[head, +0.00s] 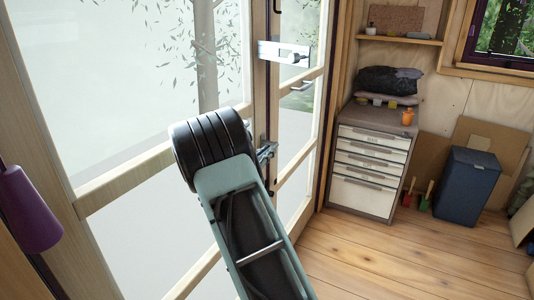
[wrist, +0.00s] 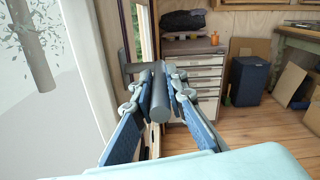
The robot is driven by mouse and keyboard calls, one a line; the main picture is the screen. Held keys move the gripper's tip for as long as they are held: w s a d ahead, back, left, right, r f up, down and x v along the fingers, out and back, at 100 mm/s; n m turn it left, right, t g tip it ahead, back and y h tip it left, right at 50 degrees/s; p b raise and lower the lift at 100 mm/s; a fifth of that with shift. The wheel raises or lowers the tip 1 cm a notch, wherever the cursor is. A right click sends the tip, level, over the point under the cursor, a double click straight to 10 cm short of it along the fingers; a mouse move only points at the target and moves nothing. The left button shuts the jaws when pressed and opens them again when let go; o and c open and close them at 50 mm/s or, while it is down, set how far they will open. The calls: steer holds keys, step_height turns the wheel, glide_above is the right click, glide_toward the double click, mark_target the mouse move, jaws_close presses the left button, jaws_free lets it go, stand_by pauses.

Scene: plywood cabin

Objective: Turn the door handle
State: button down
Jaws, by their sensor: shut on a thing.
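The door handle (wrist: 158,104) is a grey rounded bar seen nearly end-on in the middle of the wrist view. It stands out from the edge of a wood-framed glass door (head: 120,172), on the left in the head view. My gripper (wrist: 160,88) is shut on the handle, with one blue finger on each side of it. In the head view my arm reaches up to the door edge, and the gripper (head: 266,152) is mostly hidden behind the arm's dark wrist. The handle's exact turn is hard to judge.
A white drawer cabinet (head: 370,160) and a blue bin (head: 467,187) stand farther right. A purple object (head: 29,208) hangs at left.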

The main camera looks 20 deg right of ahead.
steer(key=shift+f+b, duration=0.2)
steer(key=shift+b, duration=0.15)
steer(key=f+t+h+b, duration=0.1)
steer(key=t+h+b, duration=0.1)
steer(key=b, duration=0.3)
steer(key=d+f+t+h+b, duration=0.1)
steer(key=f+h+b, duration=0.1)
steer(key=b, duration=0.3)
steer(key=w+f+t+h+b, duration=0.1)
steer(key=t+h+b, duration=0.1)
steer(key=b, duration=0.3)
steer(key=shift+d+f+t+h, duration=0.2)
steer(key=shift+t+h, duration=0.1)
steer(key=shift+h, duration=0.2)
steer(key=shift+w, duration=0.1)
steer(key=c, duration=1.9)
jaws_free()
steer(key=shift+c, duration=0.2)
